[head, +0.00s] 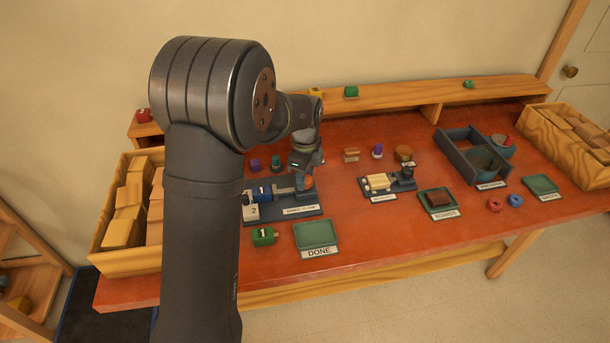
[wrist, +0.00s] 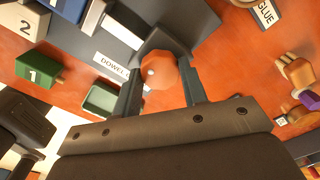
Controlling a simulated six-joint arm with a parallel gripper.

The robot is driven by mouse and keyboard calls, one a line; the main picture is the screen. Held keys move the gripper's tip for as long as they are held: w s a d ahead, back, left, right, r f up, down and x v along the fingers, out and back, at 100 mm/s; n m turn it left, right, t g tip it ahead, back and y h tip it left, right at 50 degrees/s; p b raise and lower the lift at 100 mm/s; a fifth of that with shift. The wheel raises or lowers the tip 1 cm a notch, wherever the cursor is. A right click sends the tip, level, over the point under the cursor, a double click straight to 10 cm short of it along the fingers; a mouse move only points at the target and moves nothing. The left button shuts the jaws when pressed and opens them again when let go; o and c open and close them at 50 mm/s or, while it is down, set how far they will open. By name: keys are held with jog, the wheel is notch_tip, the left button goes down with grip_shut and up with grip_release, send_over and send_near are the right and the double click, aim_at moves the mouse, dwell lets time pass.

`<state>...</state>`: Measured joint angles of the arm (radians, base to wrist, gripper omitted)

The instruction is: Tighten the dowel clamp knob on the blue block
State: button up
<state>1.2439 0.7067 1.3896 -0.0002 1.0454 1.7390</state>
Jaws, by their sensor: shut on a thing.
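The dowel clamp (head: 285,212) stands on a dark base at the left of the red bench. The block also shows cut off at the top left of the wrist view (wrist: 68,8). The round orange knob (wrist: 158,70) is at the right end of the clamp, also partly visible in the head view (head: 309,182). My gripper (wrist: 160,82) is shut on the knob, one finger on each side of it. The head view shows my gripper from behind, its fingers mostly hidden.
A green block (head: 264,236) marked 1 and a green DONE tray (head: 316,234) lie in front of the clamp. A crate of wooden blocks (head: 128,215) is at the left.

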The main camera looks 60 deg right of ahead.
jog(key=o, duration=1)
notch_tip(320, 180, up, 18)
jog(key=shift+f, duration=0.25)
notch_tip(320, 180, down, 18)
jog(key=shift+r, duration=0.25)
dwell(0.5)
